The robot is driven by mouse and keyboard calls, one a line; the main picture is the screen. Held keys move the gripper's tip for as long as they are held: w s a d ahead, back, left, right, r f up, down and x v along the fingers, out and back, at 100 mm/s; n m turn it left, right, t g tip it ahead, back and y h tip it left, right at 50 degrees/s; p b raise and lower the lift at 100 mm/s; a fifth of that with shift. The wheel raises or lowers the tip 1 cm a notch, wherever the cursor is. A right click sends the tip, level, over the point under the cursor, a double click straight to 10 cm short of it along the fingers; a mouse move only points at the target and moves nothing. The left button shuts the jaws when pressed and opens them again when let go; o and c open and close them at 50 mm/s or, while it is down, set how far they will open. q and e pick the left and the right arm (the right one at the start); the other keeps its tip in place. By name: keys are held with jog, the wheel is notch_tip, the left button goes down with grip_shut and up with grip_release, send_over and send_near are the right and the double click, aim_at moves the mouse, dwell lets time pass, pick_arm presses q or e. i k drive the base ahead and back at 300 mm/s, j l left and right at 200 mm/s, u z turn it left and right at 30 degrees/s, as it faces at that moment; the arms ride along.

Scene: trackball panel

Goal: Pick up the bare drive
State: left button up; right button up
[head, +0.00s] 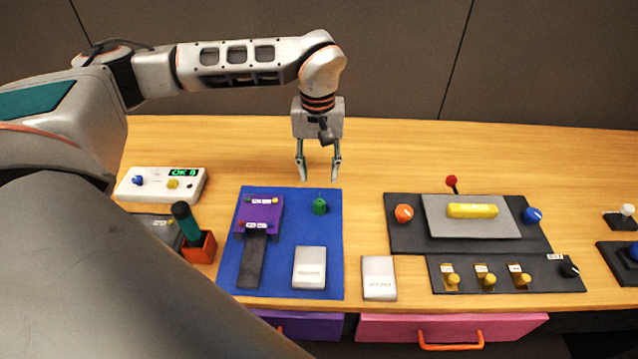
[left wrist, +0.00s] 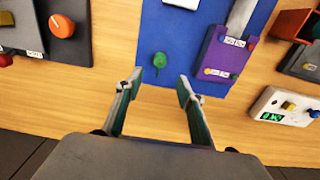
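My left gripper (head: 318,174) is open and empty, pointing down above the wood table, just behind the blue mat. Its two fingers show apart in the left wrist view (left wrist: 160,90). A pale flat labelled block (head: 310,268) lies on the front right of the blue mat (head: 315,235). A similar pale labelled block (head: 379,278) lies on the bare wood just right of the mat. Their labels are too small to read, so I cannot tell which is the bare drive. My right gripper is not in view.
A green knob-like piece (head: 320,206) and a purple device (head: 262,212) with a dark strip (head: 252,262) are on the mat. An orange-red holder (head: 199,247) stands left. A dark control panel (head: 405,235) stands right. The wood behind the mat is clear.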

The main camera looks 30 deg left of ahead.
aim_at(377, 280)
jog(key=k, duration=1)
